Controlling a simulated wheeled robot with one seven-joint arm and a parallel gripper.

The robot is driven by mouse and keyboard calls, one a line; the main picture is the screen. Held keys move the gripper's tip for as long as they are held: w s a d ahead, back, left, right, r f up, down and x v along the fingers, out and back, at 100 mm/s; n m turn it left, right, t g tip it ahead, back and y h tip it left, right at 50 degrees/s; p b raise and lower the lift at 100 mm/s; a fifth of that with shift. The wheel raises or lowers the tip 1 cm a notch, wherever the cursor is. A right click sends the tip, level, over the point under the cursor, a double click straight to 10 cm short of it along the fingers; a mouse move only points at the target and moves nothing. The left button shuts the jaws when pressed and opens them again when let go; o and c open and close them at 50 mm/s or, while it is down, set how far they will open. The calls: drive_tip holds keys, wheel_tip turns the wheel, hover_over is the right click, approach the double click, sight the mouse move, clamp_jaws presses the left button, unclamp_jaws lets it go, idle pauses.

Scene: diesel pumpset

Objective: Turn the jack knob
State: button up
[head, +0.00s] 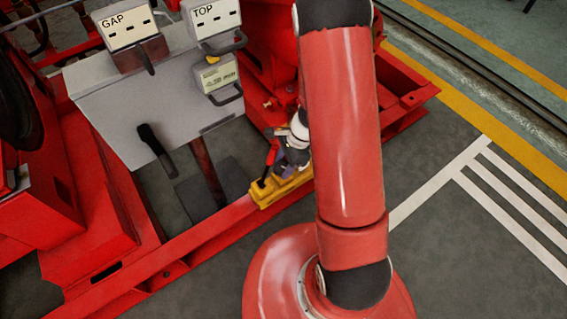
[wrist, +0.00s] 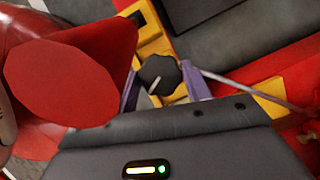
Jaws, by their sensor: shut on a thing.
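The jack knob (wrist: 160,75) is black and lobed, with a white pointer line, and shows in the wrist view on a yellow body (wrist: 183,47). My gripper (wrist: 163,84) has its two purple fingers on either side of the knob, shut on it. The pointer slants towards the lower left. In the head view the yellow jack body (head: 268,194) sits on the red frame, and my gripper (head: 284,172) is down at it. My arm and wrist hide the knob there.
A large red piece (wrist: 60,85) stands close on the left in the wrist view. A thin pale cable or rod (wrist: 250,90) runs off to the right. Boxes marked GAP (head: 125,22) and TOP (head: 212,16) stand on a grey panel (head: 130,95). Open floor lies right.

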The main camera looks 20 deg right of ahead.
drive_tip(key=o, duration=1)
drive_tip(key=shift+c, duration=0.2)
drive_tip(key=p+v, duration=0.2)
drive_tip(key=v, duration=0.5)
drive_tip(key=shift+d+r, duration=0.25)
drive_tip(key=shift+r, duration=0.1)
